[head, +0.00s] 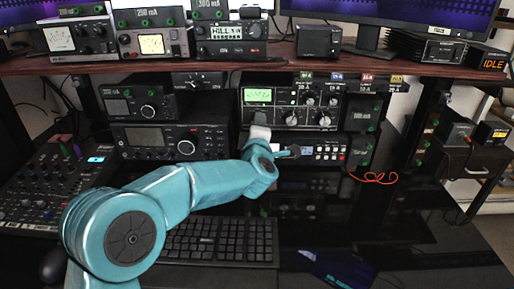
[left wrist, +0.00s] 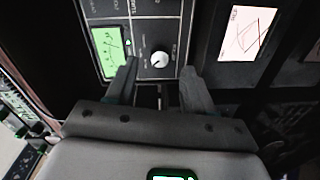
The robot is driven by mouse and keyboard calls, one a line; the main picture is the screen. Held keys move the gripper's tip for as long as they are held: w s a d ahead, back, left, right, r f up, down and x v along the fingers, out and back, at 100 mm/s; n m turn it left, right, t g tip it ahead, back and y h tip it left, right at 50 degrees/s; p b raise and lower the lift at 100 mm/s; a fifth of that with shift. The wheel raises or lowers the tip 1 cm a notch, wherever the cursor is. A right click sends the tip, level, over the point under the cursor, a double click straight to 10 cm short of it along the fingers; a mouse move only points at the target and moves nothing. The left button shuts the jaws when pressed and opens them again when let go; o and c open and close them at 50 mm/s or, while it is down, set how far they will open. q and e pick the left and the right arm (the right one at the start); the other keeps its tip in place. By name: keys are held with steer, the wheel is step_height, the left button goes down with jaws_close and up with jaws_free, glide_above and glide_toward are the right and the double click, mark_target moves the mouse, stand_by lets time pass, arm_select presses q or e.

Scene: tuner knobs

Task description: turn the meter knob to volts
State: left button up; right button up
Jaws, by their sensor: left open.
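A small white round knob (left wrist: 160,58) with a dark pointer mark sits on a dark panel in the left wrist view. The lettering around it is too small to read, so I cannot tell its setting. A lit green meter (left wrist: 108,48) is left of it. My left gripper (left wrist: 158,69) is open, with one finger on each side of the knob; contact is not clear. In the head view my left arm reaches to the radio with the green display (head: 258,95), and its gripper is hard to make out there. My right gripper is not in view.
A shelf (head: 130,67) with several meters crosses above. Black radios (head: 170,140) stand left of the arm, and a mixer (head: 45,195) is at far left. A keyboard (head: 222,240) lies below the arm. A red coiled cable (head: 375,178) lies at right. The dark desk right of the keyboard looks mostly clear.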

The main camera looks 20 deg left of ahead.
arm_select(q)
steer(key=v, duration=1.3)
steer(key=shift+r, duration=0.1)
